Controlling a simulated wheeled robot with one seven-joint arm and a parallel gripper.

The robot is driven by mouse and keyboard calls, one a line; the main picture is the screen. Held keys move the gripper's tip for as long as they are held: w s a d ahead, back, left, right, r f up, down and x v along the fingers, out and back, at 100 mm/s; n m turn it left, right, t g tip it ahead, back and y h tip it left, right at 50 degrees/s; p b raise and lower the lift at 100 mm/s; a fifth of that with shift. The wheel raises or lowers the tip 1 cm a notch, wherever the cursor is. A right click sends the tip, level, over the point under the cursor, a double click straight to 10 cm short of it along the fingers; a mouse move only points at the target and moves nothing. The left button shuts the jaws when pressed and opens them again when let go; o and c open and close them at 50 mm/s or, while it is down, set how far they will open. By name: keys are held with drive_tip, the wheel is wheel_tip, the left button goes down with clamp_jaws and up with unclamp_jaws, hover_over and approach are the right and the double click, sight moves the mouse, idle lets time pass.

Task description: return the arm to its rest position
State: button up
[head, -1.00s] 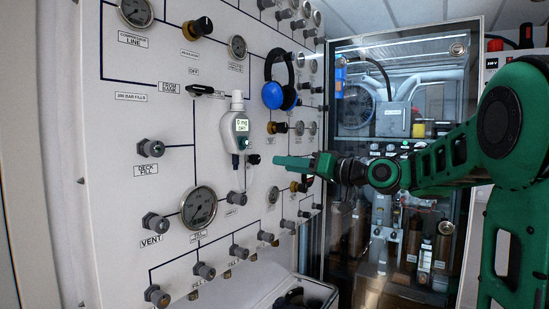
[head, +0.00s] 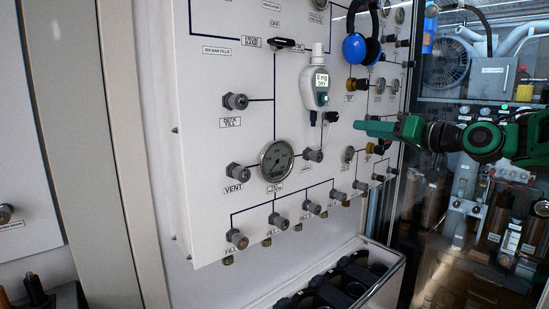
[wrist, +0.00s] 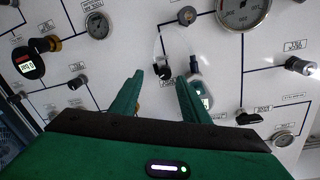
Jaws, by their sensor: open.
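My green gripper (head: 378,129) is in front of the right part of the white fill panel (head: 215,150), with my green arm reaching in from the right edge. In the wrist view the two fingers of my gripper (wrist: 157,92) stand apart with nothing gripped between them. Beyond the fingertips are a black knob on a thin looped line and a white handheld meter partly hidden by the right finger. In the head view this meter (head: 315,84) hangs on the panel, left of my gripper, with a lit green display.
Blue ear defenders (head: 360,48) hang on the panel above my gripper. Gauges, such as a large one (head: 276,160), and valve knobs stick out from the panel. A glass-fronted cabinet (head: 470,200) stands at right. A rack with black round holders (head: 335,285) is below the panel.

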drive_tip(key=s+d+f+m+g+h, duration=0.25)
drive_tip(key=s+f, duration=0.35)
drive_tip(key=f, duration=0.4)
drive_tip(key=s+d+f+m+g+h, duration=0.1)
drive_tip(key=s+d+f+g+h, duration=0.4)
drive_tip(key=f, duration=0.5)
drive_tip(key=s+d+f+m+g, duration=0.1)
drive_tip(key=s+f+g, duration=0.3)
drive_tip(key=s, duration=1)
drive_tip(key=s+d+f+m+g+h, duration=0.1)
drive_tip(key=s+d+f+m+g, duration=0.1)
drive_tip(key=s+f, duration=0.6)
drive_tip(key=s+m+g, duration=0.1)
drive_tip(key=s, duration=0.6)
drive_tip(key=shift+s+f+m+g, duration=0.3)
drive_tip(key=shift+f+m+g, duration=0.05)
drive_tip(key=shift+f, duration=0.05)
drive_tip(key=shift+w+f+h, duration=0.25)
drive_tip(key=shift+w, duration=0.4)
